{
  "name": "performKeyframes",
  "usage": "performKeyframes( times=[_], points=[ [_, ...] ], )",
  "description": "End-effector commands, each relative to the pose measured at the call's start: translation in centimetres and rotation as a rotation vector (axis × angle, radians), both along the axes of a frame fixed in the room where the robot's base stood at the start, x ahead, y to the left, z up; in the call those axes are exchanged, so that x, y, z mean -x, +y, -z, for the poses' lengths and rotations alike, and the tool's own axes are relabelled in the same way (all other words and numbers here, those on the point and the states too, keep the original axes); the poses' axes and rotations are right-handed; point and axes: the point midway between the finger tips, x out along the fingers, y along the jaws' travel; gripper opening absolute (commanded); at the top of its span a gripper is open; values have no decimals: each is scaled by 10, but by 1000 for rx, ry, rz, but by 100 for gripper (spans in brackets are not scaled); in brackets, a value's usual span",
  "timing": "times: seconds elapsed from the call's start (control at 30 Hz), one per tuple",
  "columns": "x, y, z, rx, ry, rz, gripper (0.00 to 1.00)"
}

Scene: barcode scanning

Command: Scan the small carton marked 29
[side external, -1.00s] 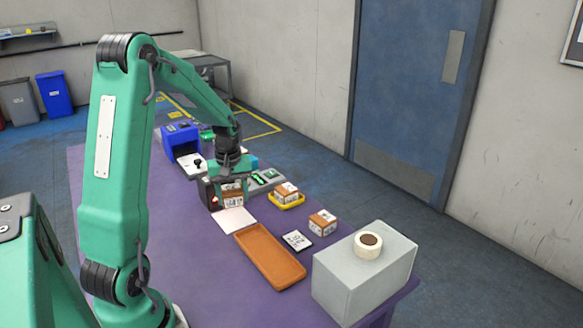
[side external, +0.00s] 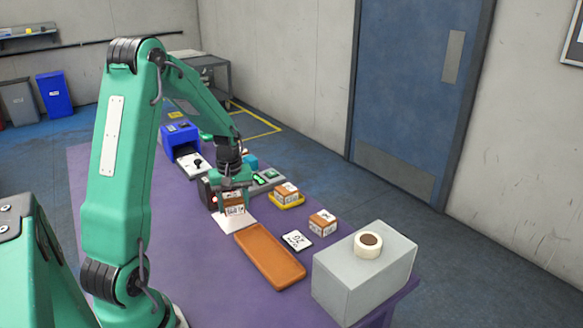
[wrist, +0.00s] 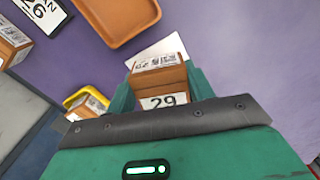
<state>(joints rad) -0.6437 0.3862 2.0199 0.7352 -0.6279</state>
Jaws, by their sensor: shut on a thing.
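The small carton marked 29 (wrist: 162,101) is brown with white labels and sits between the teal fingers of my gripper (wrist: 160,84) in the wrist view. In the side view my gripper (side external: 235,196) is shut on the carton (side external: 234,209), over or at the white pad (side external: 236,222). I cannot tell whether the carton touches the pad. A dark device with a red light (side external: 213,200), perhaps the scanner, stands just left of the carton.
A black-and-white card showing 26 (side external: 297,241) lies beside the brown tray (side external: 262,247). Another carton (side external: 323,222) stands nearby, and one sits in a yellow tray (side external: 274,203). A grey box (side external: 340,285) with a tape roll (side external: 368,245) stands front right.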

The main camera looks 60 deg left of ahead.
Motion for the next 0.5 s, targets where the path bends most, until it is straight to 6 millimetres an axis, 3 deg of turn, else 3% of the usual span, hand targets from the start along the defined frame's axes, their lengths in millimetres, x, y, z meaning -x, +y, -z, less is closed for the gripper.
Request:
performKeyframes(
  times=[0.5],
  points=[
    [0, 0, -37, -2, -2, 0, 26]
  ],
)
